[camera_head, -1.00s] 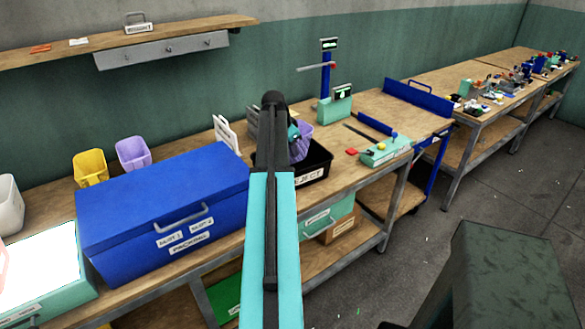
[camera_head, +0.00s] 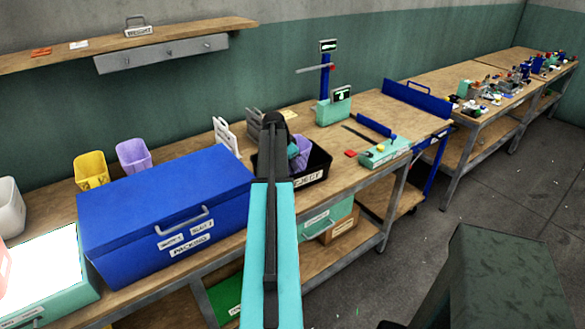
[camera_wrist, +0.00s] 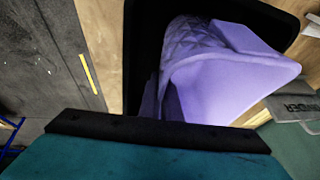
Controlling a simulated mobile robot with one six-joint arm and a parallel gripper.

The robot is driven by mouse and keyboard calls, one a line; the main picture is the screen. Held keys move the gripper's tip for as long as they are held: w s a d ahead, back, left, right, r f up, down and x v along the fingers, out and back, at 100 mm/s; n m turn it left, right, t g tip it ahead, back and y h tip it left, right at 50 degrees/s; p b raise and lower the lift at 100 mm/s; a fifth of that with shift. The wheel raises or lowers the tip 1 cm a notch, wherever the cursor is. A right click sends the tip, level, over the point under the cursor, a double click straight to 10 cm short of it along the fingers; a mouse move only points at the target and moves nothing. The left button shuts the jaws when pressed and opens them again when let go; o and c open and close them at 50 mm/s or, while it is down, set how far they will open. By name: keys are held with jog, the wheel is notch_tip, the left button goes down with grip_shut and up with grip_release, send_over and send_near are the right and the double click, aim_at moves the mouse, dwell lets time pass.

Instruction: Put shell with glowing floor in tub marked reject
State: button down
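A purple shell (camera_wrist: 225,85) with a quilted side wall lies tilted inside the black tub in the wrist view. The tub (camera_head: 318,158) has a label, partly covered by my arm, that reads as reject. My gripper (camera_head: 297,152) is down at the tub's mouth, against or very near the shell. Its fingers are hidden in the wrist view, where only a dark bar and teal housing show, so I cannot tell whether it still grips. The shell is mostly hidden behind my arm in the head view, and its floor's glow cannot be made out.
A blue packing box (camera_head: 165,205) stands left of the tub. Yellow (camera_head: 91,171) and purple (camera_head: 133,155) shells stand behind it. A bright light panel (camera_head: 40,265) is at far left. A green scale-like device (camera_head: 334,110) and a green control box (camera_head: 385,151) stand to the right.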

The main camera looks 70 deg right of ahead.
jog(key=shift+f, duration=1.1)
jog(key=shift+f, duration=0.15)
jog(key=c, duration=2)
grip_release()
jog(key=shift+r, duration=0.25)
jog(key=b+v, duration=0.2)
jog(key=v, duration=0.9)
jog(key=shift+a+r, duration=0.15)
jog(key=shift+r, duration=0.25)
